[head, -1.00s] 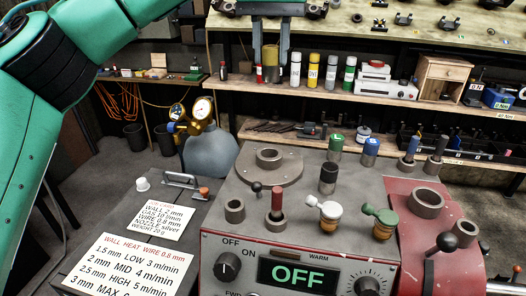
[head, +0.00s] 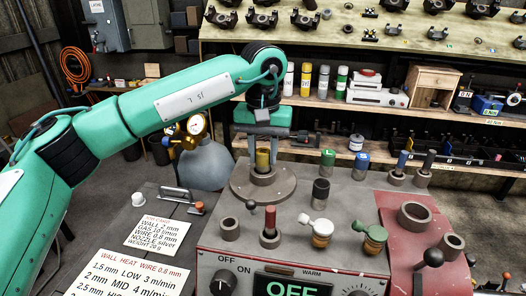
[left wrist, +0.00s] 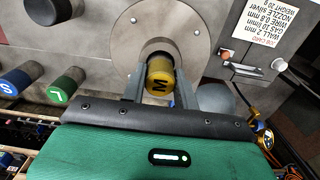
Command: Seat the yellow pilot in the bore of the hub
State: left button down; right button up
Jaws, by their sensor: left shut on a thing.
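The yellow pilot (head: 263,158) is a short cylinder, marked M in the left wrist view (left wrist: 159,82). My left gripper (head: 262,165) is shut on it, with one finger on each side. The hub (head: 263,187) is a grey ring with a round flange on top of the grey machine. It also shows in the left wrist view (left wrist: 120,32). The pilot stands about upright over the hub, its lower end at the bore's mouth. The pilot and fingers hide much of the bore, so I cannot tell how deep it sits. My right gripper is out of view.
Green (head: 327,158) and blue (head: 361,161) capped plugs stand behind a black knob (head: 321,191). A gauge (head: 197,125) on a tank is at the left.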

pick_arm(q)
jog(key=shift+f, duration=0.5)
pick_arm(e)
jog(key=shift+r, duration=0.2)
pick_arm(q)
jog(key=shift+f, duration=0.2)
jog(key=c, duration=1.1)
grip_release()
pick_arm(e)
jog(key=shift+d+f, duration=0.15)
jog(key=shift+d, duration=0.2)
pick_arm(q)
jog(key=shift+o, duration=0.2)
